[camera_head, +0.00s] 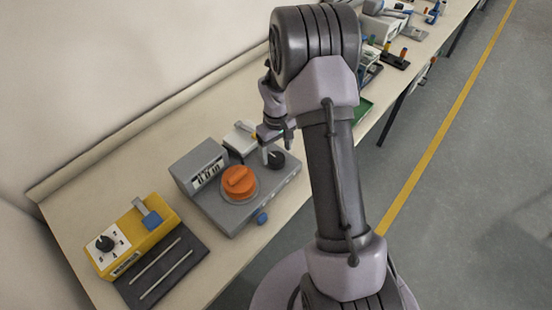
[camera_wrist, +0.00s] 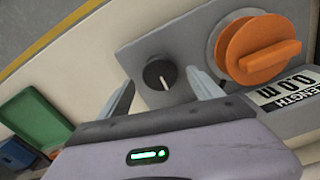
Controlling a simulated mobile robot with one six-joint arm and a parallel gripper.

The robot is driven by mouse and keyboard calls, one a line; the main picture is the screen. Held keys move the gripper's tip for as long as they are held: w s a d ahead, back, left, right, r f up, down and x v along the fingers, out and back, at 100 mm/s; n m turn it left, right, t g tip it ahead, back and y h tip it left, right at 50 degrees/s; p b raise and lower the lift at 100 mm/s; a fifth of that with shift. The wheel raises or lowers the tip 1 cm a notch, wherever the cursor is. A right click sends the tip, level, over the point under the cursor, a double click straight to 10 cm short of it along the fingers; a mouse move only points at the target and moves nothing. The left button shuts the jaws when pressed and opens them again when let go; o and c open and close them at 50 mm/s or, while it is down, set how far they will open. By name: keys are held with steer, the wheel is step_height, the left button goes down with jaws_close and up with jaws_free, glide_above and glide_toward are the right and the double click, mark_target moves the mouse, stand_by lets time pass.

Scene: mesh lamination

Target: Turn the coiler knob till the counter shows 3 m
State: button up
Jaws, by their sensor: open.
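The grey coiler (camera_head: 222,217) stands on the bench with a large orange knob (camera_head: 239,182) and a small black knob (camera_head: 276,159) on top. The frames do not label which one is the coiler knob. The counter (camera_head: 207,174) on its raised block reads 0.0 m in the wrist view (camera_wrist: 287,88). My gripper (camera_wrist: 160,79) is open and empty, pointing down over the black knob (camera_wrist: 160,73), which shows between the fingertips with its white mark. I cannot tell whether the fingers reach down around it. The orange knob (camera_wrist: 261,48) is beside the right finger, apart from it.
A yellow box (camera_head: 132,236) with a dial and blue lever stands left of the coiler, beside a dark plate (camera_head: 162,270) with two rods. A white device (camera_head: 241,138) stands behind the coiler. A green tray (camera_wrist: 35,122) lies nearby.

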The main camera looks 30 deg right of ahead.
mark_target(276, 158)
steer(key=shift+f, duration=1.55)
steer(key=c, duration=1.4)
steer(key=shift+o, duration=0.2)
steer(key=shift+m+b, duration=0.3)
steer(key=shift+b, duration=0.05)
